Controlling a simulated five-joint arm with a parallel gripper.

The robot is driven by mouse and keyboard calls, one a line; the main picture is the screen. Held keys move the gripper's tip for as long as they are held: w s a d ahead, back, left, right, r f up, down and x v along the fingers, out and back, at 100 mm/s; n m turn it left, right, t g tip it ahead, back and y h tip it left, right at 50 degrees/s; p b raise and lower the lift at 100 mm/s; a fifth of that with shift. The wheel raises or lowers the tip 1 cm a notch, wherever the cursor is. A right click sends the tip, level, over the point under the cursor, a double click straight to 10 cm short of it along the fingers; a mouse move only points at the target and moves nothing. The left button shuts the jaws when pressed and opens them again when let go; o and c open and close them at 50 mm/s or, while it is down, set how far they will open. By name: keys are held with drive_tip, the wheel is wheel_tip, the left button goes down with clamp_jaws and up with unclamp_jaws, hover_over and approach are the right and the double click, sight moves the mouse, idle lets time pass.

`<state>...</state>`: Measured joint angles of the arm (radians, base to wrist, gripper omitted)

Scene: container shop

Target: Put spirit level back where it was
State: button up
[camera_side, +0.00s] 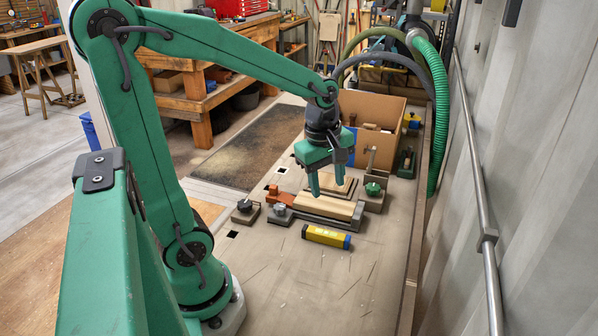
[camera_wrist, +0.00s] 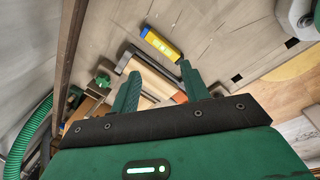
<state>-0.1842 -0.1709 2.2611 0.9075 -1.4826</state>
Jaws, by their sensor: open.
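A pale wooden board (camera_side: 325,206) lies among dark clamp blocks, one with a green knob (camera_side: 373,189). An orange block (camera_side: 281,198) and a dark-knobbed block (camera_side: 245,211) stand left. A cardboard box (camera_side: 385,109) stands behind. The bench front (camera_side: 310,290) is clear except for thin scraps.

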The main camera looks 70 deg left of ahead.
drive_tip(key=s+d+r+m+t, duration=0.2)
drive_tip(key=s+r+m, duration=0.1)
drive_tip(key=m, duration=0.6)
drive_tip(key=s+d+r+m+t, duration=0.2)
drive_tip(key=s+m, duration=0.3)
drive_tip(key=m, duration=0.5)
drive_tip(key=shift+d+r, duration=0.55)
drive_tip(key=shift+d, duration=0.3)
